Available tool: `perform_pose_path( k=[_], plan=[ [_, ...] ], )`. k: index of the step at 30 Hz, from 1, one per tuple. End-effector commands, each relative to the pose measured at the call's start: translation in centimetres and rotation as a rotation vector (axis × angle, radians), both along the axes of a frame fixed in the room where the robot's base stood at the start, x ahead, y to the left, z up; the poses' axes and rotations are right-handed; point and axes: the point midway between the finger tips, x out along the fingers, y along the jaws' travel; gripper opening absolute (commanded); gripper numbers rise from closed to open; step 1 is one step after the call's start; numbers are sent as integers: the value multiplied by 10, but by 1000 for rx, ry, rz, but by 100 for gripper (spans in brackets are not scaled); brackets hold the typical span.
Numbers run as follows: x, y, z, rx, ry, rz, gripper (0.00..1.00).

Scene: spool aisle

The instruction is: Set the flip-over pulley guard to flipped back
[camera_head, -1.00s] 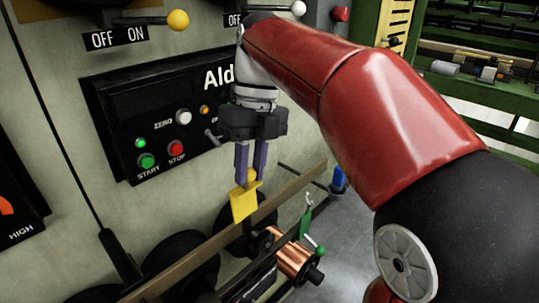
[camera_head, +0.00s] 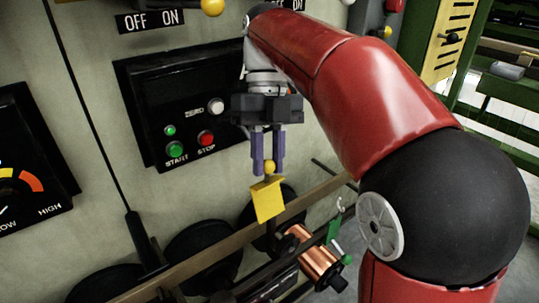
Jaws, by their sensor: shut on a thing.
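A brown rail (camera_head: 205,258) runs diagonally below the guard. A copper wire spool (camera_head: 319,263) and a green part (camera_head: 333,230) sit close on the right. The control panel (camera_head: 150,110) with its buttons is behind. Dark wheels (camera_head: 200,250) stand at left.

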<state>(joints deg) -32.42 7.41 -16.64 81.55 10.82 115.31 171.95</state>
Motion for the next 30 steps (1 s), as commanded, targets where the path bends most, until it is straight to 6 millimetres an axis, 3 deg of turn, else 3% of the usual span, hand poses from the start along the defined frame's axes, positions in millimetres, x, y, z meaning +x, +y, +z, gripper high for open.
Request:
perform_pose_path(
  k=[3,4,8,23,30],
  plan=[
    [1,1,-3,0,0,0,0],
    [1,1,-3,0,-1,0,27],
    [1,1,-2,0,-1,0,44],
    [1,0,-1,3,-3,0,44],
    [2,-10,1,36,-53,-4,44]
  ],
)
